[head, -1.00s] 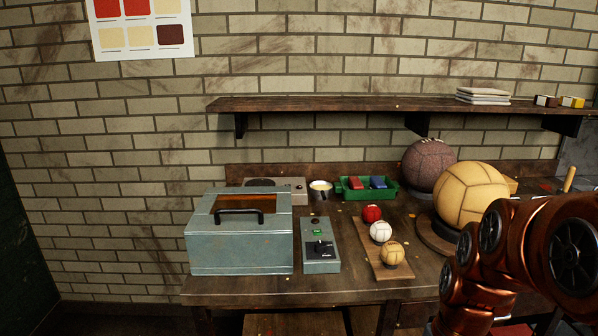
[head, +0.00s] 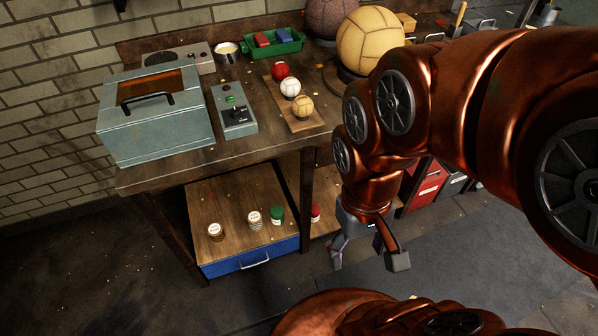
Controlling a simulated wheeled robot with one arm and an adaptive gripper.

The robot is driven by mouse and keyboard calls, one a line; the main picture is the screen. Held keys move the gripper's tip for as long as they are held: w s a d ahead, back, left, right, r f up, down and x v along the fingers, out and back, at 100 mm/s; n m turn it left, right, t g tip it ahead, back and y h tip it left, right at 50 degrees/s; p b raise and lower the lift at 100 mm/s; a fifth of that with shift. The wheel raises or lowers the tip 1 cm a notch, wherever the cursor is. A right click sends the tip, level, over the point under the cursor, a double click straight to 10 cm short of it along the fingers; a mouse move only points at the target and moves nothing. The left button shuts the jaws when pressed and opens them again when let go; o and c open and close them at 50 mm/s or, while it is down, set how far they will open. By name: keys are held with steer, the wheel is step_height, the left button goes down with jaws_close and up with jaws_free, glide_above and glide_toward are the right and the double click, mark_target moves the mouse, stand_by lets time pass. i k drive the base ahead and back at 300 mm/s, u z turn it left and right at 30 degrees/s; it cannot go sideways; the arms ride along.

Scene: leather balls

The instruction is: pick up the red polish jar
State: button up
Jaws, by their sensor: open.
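The red jar (head: 315,213) stands low under the workbench, just right of the front table leg, which may hide its left edge. It looks small, with a red body and a paler band. A green jar (head: 277,214) stands left of the leg on the blue drawer unit (head: 230,195), and two white-lidded jars (head: 215,231) stand further left there. My gripper (head: 367,262) hangs open and empty, fingers pointing down, to the right of the red jar and apart from it.
The workbench top (head: 185,165) overhangs the jars, and its front leg (head: 306,180) stands between the green and red jars. A red drawer cabinet (head: 425,187) is behind my arm. Balls, a steel-blue box (head: 155,120) and a green tray (head: 275,42) are on the bench. Floor in front is clear.

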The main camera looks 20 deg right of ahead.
mark_target(315, 208)
steer(key=u, duration=0.25)
steer(key=k, duration=0.4)
steer(key=u, duration=0.45)
